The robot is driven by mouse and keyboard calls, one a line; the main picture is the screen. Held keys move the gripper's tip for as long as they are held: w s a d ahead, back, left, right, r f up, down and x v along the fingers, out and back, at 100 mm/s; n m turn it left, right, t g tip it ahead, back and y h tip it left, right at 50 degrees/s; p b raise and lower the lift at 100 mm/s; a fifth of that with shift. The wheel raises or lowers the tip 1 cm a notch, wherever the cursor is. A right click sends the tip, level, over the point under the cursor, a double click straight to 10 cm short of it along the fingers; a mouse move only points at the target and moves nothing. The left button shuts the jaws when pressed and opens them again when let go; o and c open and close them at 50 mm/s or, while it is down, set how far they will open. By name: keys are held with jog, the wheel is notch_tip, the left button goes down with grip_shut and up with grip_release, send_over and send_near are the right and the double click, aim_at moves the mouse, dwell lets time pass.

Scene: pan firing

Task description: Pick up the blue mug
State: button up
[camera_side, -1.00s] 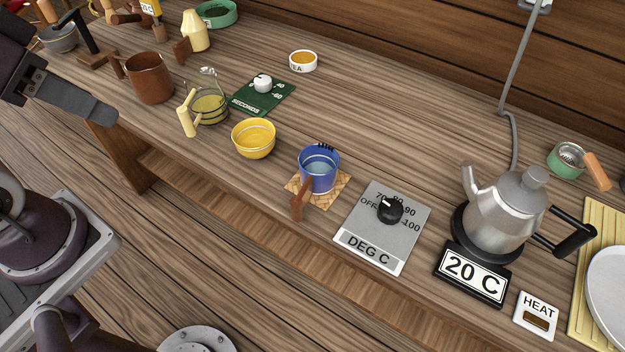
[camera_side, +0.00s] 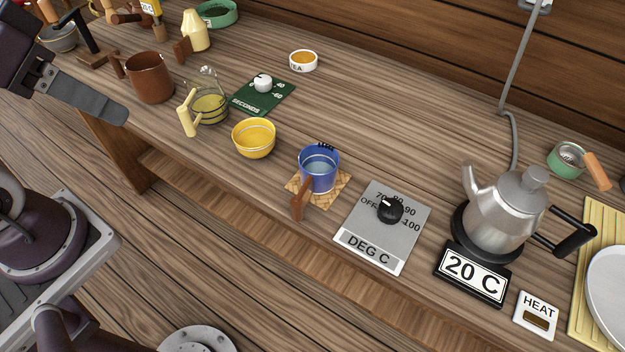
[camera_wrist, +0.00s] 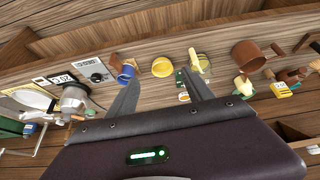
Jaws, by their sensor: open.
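The blue mug (camera_side: 319,171) stands upright on a woven coaster (camera_side: 337,195) near the front edge of the table, with clear or pale liquid in it. Its brown handle (camera_side: 301,199) points toward the front edge. In the wrist view the blue mug (camera_wrist: 126,73) shows beside the tip of one finger. My gripper (camera_wrist: 162,85) is open and empty, its two fingers spread apart. In the side view only part of my gripper (camera_side: 98,100) shows at the upper left, well away from the mug.
A yellow bowl (camera_side: 253,138) stands left of the mug. The grey DEG C dial panel (camera_side: 367,246) lies to its right, then a silver kettle (camera_side: 505,212). A glass jug (camera_side: 209,106), a brown pot (camera_side: 150,78) and a green timer panel (camera_side: 262,98) stand further left. Table behind the mug is clear.

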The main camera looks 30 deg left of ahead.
jog(key=w+d+n+g, duration=0.2)
jog(key=w+d+n, duration=0.1)
jog(key=w, duration=0.3)
jog(key=n+g, duration=0.3)
jog(key=n, duration=0.7)
send_over(300, 208)
jog(key=w+a, duration=0.1)
jog(key=w, duration=0.1)
notch_tip(300, 208, down, 20)
jog(key=shift+s+a+r, duration=0.1)
jog(key=shift+s, duration=0.05)
jog(key=f, duration=0.7)
jog(key=shift+s+d+f, duration=0.2)
jog(key=shift+s+f, duration=0.05)
grip_shut()
